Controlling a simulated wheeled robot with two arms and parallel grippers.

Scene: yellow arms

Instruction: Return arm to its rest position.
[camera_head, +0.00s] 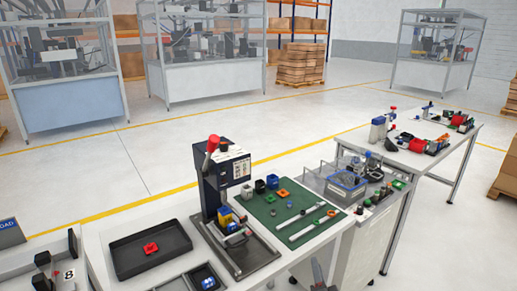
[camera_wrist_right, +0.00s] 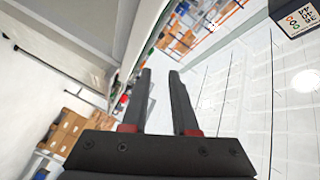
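My right gripper (camera_wrist_right: 160,74) shows in the right wrist view with its two dark fingers apart and nothing between them. In the head view only a small grey part of what looks like my right gripper (camera_head: 319,274) shows at the bottom edge, in front of the near table. It appears clear of the things on the table. The rest of my right arm is out of the picture. My left gripper is not in view.
A second table (camera_head: 437,166) stands at right. Open floor (camera_head: 180,140) lies behind.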

